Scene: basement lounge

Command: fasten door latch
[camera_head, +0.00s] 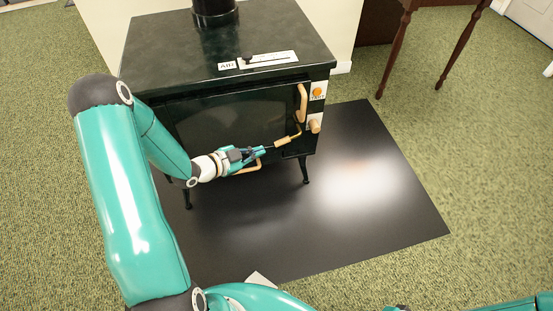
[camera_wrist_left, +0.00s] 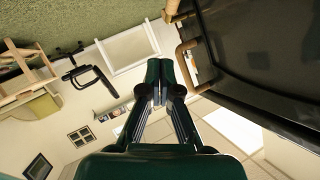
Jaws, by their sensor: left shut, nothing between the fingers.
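The dark green stove (camera_head: 305,50) stands at the middle top of the head view, with its dark door (camera_head: 235,120) facing me. The door looks closed or nearly so; I cannot tell exactly. A tan bent latch handle (camera_head: 290,138) sits at the door's right edge. My left gripper (camera_head: 267,149) is shut and empty in front of the door, its tips close to the handle's left end. In the left wrist view the shut fingers (camera_wrist_left: 158,80) point just left of a tan bent handle (camera_wrist_left: 186,62); contact is unclear. My right gripper is out of view.
An upright tan handle (camera_head: 302,103), an orange button (camera_head: 317,91) and a tan knob (camera_head: 315,126) are on the stove's right side. Another tan handle (camera_head: 248,168) shows below my gripper. A black floor mat (camera_head: 400,215) is clear at right; a wooden table (camera_head: 398,45) stands behind.

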